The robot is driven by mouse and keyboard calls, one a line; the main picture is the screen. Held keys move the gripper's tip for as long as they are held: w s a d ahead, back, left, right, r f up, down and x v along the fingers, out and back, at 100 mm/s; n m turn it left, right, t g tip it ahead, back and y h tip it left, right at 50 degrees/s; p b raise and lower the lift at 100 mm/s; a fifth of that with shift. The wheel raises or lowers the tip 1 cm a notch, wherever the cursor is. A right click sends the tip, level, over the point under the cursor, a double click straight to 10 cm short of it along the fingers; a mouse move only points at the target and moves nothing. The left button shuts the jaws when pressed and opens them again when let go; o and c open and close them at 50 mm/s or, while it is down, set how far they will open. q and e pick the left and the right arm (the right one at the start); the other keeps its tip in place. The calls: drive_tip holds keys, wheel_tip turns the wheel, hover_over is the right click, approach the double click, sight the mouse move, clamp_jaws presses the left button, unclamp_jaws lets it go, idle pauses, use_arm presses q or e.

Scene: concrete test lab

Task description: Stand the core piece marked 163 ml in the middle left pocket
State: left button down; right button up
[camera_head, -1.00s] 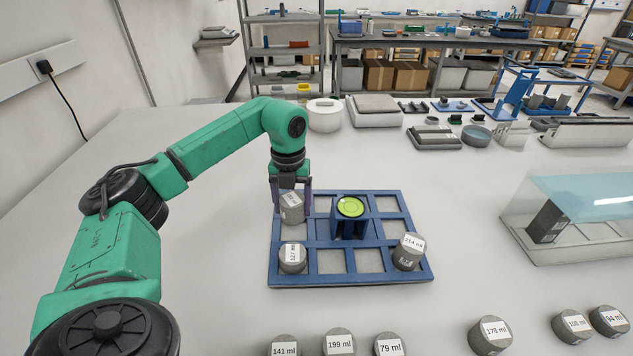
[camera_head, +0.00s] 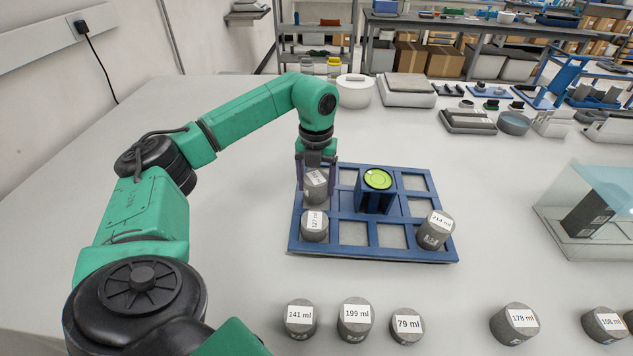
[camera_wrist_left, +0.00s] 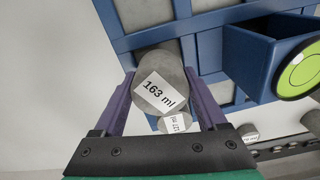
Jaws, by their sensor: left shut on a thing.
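My left gripper (camera_head: 316,186) is shut on the grey cylindrical core piece marked 163 ml (camera_head: 315,193), at the left side of the blue rack (camera_head: 376,252). In the left wrist view the same core (camera_wrist_left: 150,72) is between the two purple fingers, its label facing the camera. It is at the middle left pocket, behind the core marked 127 ml (camera_head: 314,228) in the front left pocket. Its lower end is partly hidden, so I cannot tell whether it touches the pocket floor. My right gripper is not in view.
A blue block with a green round level (camera_head: 378,179) stands at the rack's middle. Several cores, including 199 ml (camera_head: 355,318), stand in front. A clear-walled case (camera_head: 590,215) is at right.

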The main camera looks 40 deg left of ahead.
use_arm(q)
drive_tip(key=shift+w+f, duration=0.1)
drive_tip(key=shift+w, duration=0.05)
drive_tip(key=shift+f, duration=0.3)
idle(0.7)
drive_tip(key=shift+f, duration=0.3)
unclamp_jaws()
wheel_tip(320, 180, up, 5)
drive_tip(key=p, duration=0.4)
drive_tip(key=shift+p, duration=0.35)
